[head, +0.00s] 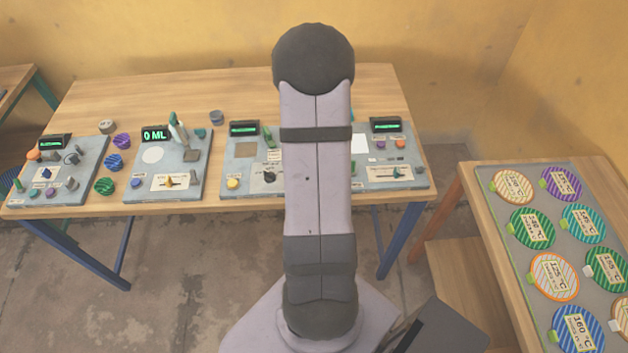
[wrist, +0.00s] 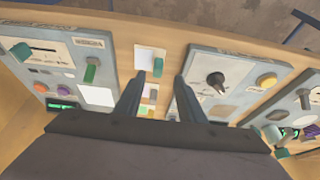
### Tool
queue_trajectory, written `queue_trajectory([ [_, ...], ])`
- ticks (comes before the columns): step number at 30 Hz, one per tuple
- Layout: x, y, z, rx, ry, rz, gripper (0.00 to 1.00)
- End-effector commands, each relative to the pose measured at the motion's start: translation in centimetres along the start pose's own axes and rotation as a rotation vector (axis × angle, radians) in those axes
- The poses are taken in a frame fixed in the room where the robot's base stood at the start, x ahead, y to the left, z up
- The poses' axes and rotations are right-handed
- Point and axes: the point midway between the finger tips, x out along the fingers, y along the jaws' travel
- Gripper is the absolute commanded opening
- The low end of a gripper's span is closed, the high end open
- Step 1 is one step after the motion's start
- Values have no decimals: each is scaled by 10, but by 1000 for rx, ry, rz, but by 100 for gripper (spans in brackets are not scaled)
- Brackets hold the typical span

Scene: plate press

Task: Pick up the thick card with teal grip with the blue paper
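In the wrist view, a small card with pale paper (wrist: 145,58) and a teal-green grip (wrist: 158,67) lies on the table strip between two panels. It is the likely teal-grip card, but its paper looks nearly white, so I cannot confirm blue. My gripper (wrist: 160,75) is open, its two dark fingers apart and nothing held between them. The card lies just beyond the fingertips, nearer the left finger. A card with an orange grip (wrist: 153,94) lies closer to my palm, between the fingers in the picture. In the head view my arm hides the cards and gripper.
Grey instrument panels stand on the wooden table (head: 240,85): a left one (head: 60,165), one reading 0 ML (head: 165,165), and others partly behind my arm. Knobs and levers stick up from them. A side table at right holds a tray (head: 490,185) of several striped discs.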

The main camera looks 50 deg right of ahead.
Motion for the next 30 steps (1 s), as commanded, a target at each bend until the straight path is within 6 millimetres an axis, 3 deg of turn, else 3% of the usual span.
queue_trajectory([
  [12,43,4,1,1,-2,0,36],
  [23,50,4,1,0,-1,0,36],
  [24,50,4,1,0,-1,0,34],
  [28,50,4,1,0,-1,0,2],
  [30,50,4,1,0,-1,0,0],
])
